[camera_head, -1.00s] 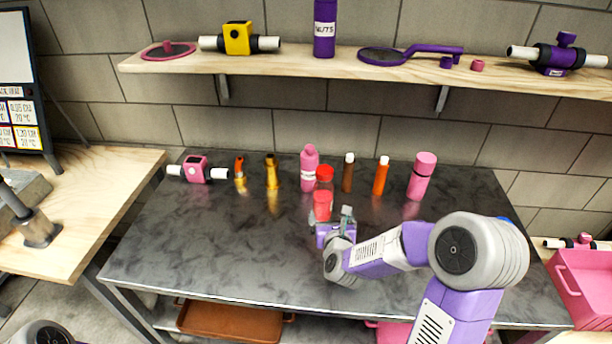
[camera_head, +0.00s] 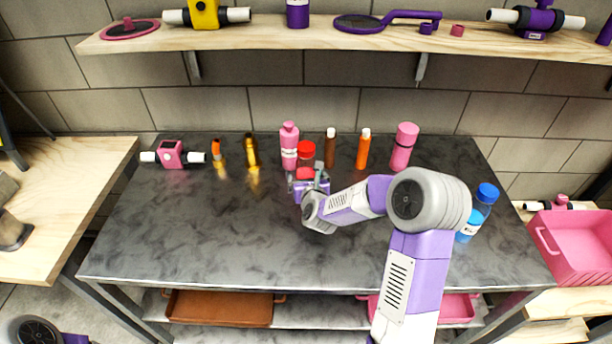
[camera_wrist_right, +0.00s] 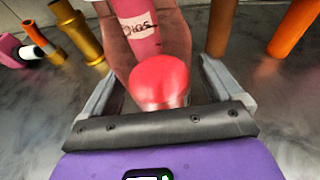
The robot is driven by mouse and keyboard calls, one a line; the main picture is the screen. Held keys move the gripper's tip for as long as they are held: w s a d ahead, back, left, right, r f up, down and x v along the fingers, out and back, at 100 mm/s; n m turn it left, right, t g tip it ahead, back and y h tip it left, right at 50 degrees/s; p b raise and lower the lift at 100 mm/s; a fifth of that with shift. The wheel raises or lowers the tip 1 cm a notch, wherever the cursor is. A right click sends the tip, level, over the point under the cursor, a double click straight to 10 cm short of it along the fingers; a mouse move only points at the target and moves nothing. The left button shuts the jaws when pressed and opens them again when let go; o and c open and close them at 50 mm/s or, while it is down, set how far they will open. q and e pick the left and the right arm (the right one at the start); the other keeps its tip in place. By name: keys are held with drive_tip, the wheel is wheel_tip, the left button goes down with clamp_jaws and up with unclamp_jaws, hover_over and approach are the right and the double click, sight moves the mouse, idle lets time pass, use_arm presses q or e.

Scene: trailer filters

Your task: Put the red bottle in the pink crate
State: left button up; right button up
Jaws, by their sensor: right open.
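The red bottle (camera_head: 306,150) stands at the back of the dark table, in front of a pink bottle (camera_head: 289,146). In the right wrist view its rounded red top (camera_wrist_right: 158,82) lies between the two fingers. My right gripper (camera_head: 307,177) is low over the table at the bottle's near side. It is open, with a finger on each side of the bottle and gaps showing. The gripper partly hides the bottle's lower part. The pink crate (camera_head: 568,264) stands open on the wooden surface at the far right. My left gripper is out of view.
A brown bottle (camera_head: 330,147), an orange bottle (camera_head: 363,149) and a pink cylinder (camera_head: 404,146) stand to the right. A blue-capped bottle (camera_head: 478,212) stands near my right arm. A shelf (camera_head: 270,33) hangs above. The front left of the table is clear.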

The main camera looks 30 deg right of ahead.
drive_tip(key=shift+c, duration=0.4)
drive_tip(key=c, duration=1.3)
